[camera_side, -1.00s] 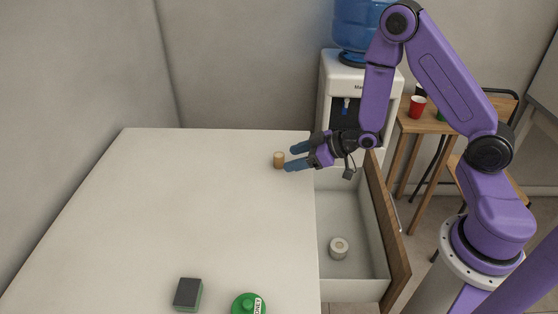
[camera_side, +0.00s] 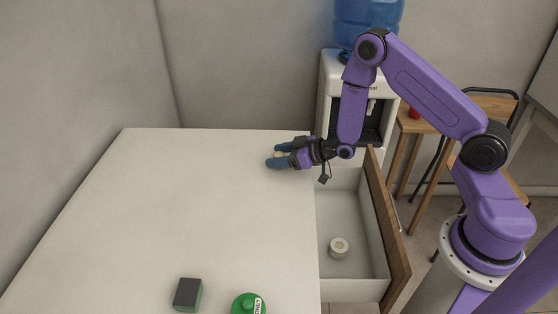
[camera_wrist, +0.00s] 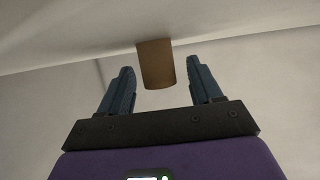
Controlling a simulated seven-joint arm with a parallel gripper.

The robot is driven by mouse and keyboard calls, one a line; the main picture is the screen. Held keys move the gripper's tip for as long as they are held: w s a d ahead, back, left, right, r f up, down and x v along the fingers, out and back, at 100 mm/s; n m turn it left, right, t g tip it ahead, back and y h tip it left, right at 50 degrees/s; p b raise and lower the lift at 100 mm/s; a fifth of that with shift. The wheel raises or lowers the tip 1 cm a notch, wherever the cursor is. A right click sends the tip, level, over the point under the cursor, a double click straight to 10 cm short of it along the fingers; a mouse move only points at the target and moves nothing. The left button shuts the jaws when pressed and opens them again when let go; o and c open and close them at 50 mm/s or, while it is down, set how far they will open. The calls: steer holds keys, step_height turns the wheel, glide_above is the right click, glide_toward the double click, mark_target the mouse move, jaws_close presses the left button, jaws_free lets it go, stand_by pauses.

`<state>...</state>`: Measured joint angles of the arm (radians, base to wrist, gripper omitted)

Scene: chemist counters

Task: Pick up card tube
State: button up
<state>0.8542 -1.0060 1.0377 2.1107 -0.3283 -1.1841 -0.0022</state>
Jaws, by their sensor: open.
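The card tube (camera_wrist: 155,64) is a small brown cylinder standing on the white counter. In the wrist view it sits between the two blue fingers of my gripper (camera_wrist: 161,84), with a gap on each side. In the side view my gripper (camera_side: 277,157) is low at the counter's back right part, its fingers on either side of the tube. Only a small pale part of the tube (camera_side: 279,154) shows there; the rest is hidden by the fingers. My gripper is open.
The counter (camera_side: 190,210) is clear around the tube. A dark block (camera_side: 188,294) and a green-lidded jar (camera_side: 246,304) stand at its front. An open drawer (camera_side: 352,205) on the right holds a whitish roll (camera_side: 339,247). A water dispenser (camera_side: 333,88) stands behind.

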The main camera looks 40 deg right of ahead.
steer(key=shift+w+a, duration=0.1)
steer(key=shift+w, duration=0.05)
steer(key=c, duration=1)
steer(key=shift+c, duration=0.2)
steer(key=shift+r, duration=0.1)
